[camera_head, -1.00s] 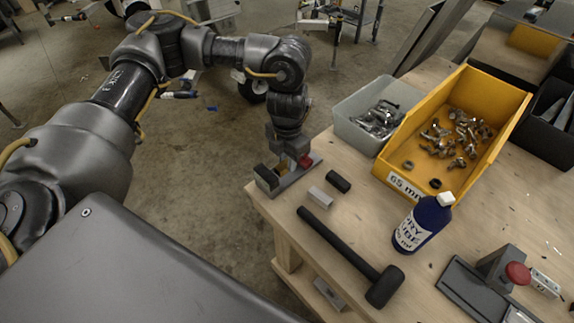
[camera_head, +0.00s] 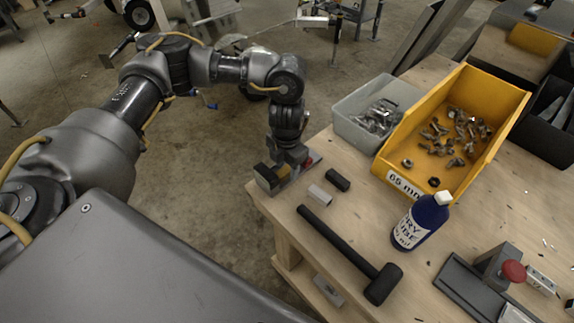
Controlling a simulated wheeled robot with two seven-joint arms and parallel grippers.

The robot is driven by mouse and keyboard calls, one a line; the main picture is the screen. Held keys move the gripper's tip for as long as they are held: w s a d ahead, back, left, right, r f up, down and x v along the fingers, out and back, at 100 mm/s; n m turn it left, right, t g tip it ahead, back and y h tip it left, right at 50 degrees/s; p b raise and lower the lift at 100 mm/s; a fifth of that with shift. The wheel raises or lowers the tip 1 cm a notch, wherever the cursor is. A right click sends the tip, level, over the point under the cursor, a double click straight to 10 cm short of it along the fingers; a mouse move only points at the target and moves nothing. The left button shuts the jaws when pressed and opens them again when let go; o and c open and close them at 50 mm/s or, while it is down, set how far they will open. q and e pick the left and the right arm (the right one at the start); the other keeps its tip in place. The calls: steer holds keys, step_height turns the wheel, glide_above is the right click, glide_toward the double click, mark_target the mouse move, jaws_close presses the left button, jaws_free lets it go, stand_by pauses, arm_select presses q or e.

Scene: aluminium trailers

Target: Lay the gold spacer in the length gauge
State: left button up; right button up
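My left gripper (camera_head: 285,165) points down over the length gauge (camera_head: 268,181) at the near-left corner of the workbench. The gauge is a small grey fixture with a dark end block and a red part (camera_head: 309,162) on its right side. A small gold patch, which looks like the gold spacer (camera_head: 283,171), shows right below the gripper, at the gauge. The fingers are small and dark here, and I cannot tell whether they are closed on the spacer or whether it touches the gauge bed. My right gripper is not in view.
Beside the gauge lie a silver block (camera_head: 320,195) and a black cylinder (camera_head: 337,180). The bench edge runs close to the gauge.

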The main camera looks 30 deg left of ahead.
mark_target(287, 168)
arm_select(q)
steer(key=shift+r, duration=0.25)
step_height(287, 168, up, 12)
steer(key=b, duration=0.1)
steer(key=shift+b, duration=0.3)
stand_by(0.4)
